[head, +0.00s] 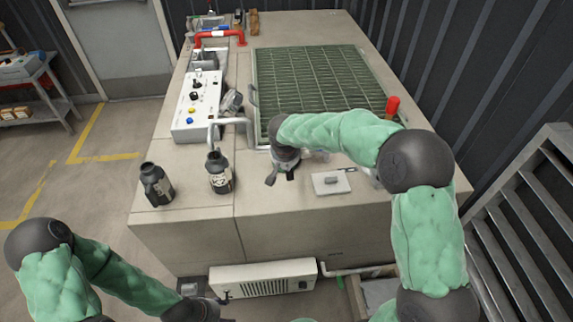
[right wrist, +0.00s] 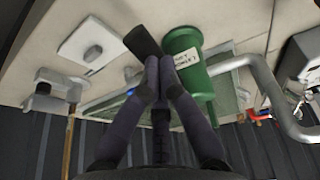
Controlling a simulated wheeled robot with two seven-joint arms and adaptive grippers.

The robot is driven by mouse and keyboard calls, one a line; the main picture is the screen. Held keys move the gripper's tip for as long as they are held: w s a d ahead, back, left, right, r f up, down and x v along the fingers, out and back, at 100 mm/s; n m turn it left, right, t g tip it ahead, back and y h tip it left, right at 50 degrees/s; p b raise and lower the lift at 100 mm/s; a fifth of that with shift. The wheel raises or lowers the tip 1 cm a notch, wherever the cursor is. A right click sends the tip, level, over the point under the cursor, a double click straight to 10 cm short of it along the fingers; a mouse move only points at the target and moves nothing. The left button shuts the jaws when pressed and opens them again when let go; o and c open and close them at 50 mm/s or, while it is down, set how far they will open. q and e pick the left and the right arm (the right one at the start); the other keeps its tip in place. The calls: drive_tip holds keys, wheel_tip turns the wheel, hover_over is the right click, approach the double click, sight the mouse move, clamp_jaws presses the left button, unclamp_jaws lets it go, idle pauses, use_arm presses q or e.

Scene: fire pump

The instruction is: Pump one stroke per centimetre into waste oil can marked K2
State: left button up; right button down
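Two dark cans stand at the left front of the bench in the head view. One can (head: 157,185) stands apart at the left. The other can (head: 219,177) stands below the down-turned end of a silver pipe (head: 232,121). Their markings are too small to read. My right gripper (head: 284,165) is over the bench front, right of the cans. In the right wrist view its fingers (right wrist: 160,68) are closed together at a black handle (right wrist: 143,40), beside a green labelled cylinder (right wrist: 181,60). My left gripper (head: 192,307) is low before the bench; its fingers are unclear.
A white control box (head: 198,103) stands behind the cans. A green grating (head: 320,80) covers the bench middle. A white plate with a grey knob (head: 330,183) lies right of my right gripper. A red handle (head: 392,107) stands behind my right arm. A grey heater (head: 263,279) is below.

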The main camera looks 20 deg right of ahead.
use_arm(q)
drive_tip(key=shift+f+b, duration=1.15)
drive_tip(key=shift+f, duration=0.4)
use_arm(e)
drive_tip(key=shift+s+a+x, duration=0.1)
drive_tip(key=shift+s+x, duration=0.05)
drive_tip(key=shift+x, duration=0.7)
drive_tip(key=shift+s+a+x, duration=0.15)
drive_tip(key=shift+x, duration=0.7)
drive_tip(key=shift+f, duration=0.25)
use_arm(q)
drive_tip(key=shift+r, duration=0.1)
use_arm(e)
drive_tip(key=shift+r, duration=0.15)
